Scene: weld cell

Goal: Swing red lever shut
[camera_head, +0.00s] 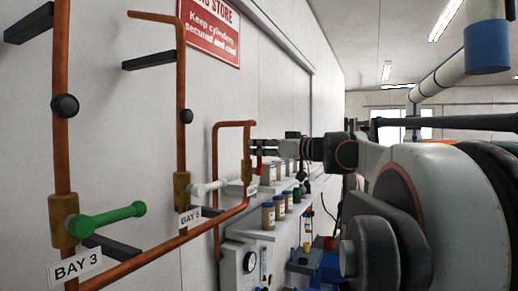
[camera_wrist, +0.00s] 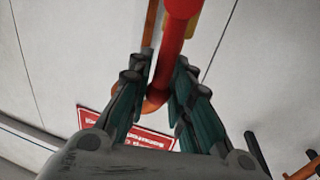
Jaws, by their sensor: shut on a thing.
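The red lever (camera_wrist: 176,48) runs between my gripper's fingers in the wrist view, from a round red end at the top edge to a rounded end deeper between the fingers. My gripper (camera_wrist: 162,78) is shut on the lever, with a dark-green-padded finger on each side. In the head view my gripper (camera_head: 257,146) reaches left to the far brass valve (camera_head: 247,172) on a copper pipe. Only a small red part of the lever shows there, just below the fingers. Its exact angle to the pipe is hard to tell.
A green lever (camera_head: 112,217) at BAY 3 and a white lever (camera_head: 208,188) stick out from nearer valves on the copper pipes. Dark brackets (camera_head: 150,60) jut from the wall. A shelf with several jars (camera_head: 268,215) lies below my gripper. A red sign (camera_head: 210,30) hangs above.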

